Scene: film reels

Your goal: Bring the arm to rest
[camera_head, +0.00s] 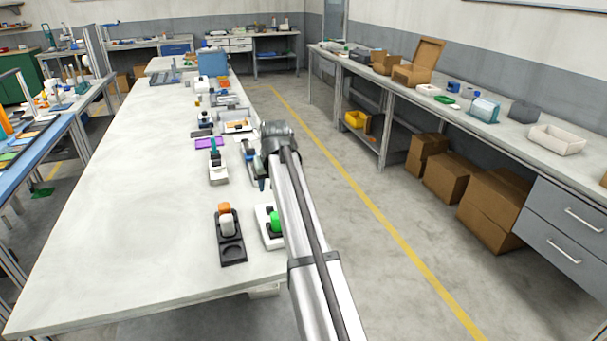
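My arm (305,235) reaches up from the bottom edge, over the right edge of the long white table (120,210). Its dark joint (277,137) is at the top. Parts beyond that joint are mostly hidden behind the arm, and my gripper's fingers cannot be made out clearly. No film reel can be told apart for sure at this size.
Along the table's right side stand a black holder (232,252) with an orange-topped white piece, a white holder with a green piece (275,222), a purple tray (209,143) and a blue box (212,62). The table's left half is clear. A bench (500,125) stands right, across the aisle.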

